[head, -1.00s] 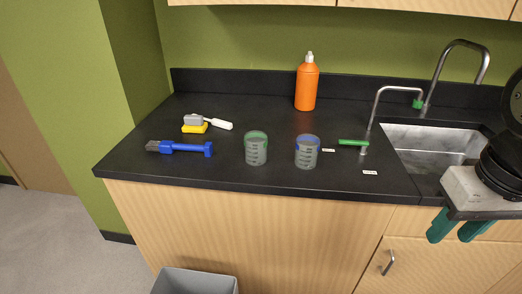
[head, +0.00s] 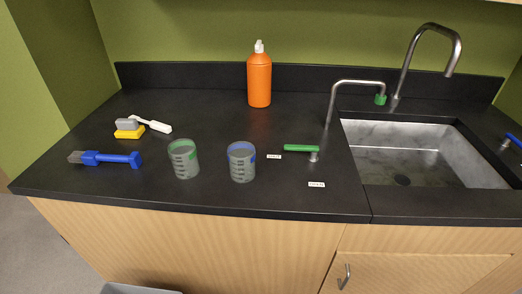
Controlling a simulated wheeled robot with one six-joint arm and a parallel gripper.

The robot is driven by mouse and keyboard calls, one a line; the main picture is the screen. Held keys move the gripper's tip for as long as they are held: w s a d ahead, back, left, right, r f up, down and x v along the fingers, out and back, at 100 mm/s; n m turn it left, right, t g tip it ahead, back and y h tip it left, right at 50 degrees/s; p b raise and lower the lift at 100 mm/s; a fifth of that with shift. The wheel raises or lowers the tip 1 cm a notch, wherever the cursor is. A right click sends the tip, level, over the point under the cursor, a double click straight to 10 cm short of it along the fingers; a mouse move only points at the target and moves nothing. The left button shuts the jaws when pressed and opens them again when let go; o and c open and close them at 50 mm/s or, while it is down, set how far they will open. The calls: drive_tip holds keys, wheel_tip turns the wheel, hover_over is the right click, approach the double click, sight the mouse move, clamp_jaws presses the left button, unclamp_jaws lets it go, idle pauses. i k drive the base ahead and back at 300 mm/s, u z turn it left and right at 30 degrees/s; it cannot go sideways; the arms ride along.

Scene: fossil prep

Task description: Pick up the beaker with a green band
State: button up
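The beaker with a green band (head: 184,160) stands upright on the black counter (head: 130,184), left of the middle and close to the front edge. It is clear grey with dark markings, and the green band runs around its rim. A similar beaker with a blue band (head: 242,163) stands just to its right, with a small gap between them. My gripper is not in the head view now.
A blue-handled brush (head: 110,159) and a yellow-and-grey block with a white-handled brush (head: 152,124) lie left of the beakers. An orange bottle (head: 259,80) stands behind. A green-handled tap (head: 302,149), faucets and a sink (head: 420,152) are at right.

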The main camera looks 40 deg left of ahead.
sight(182, 152)
drive_tip(key=z, duration=0.2)
drive_tip(key=k, duration=0.6)
drive_tip(key=u, duration=1.05)
drive_tip(key=i, duration=0.5)
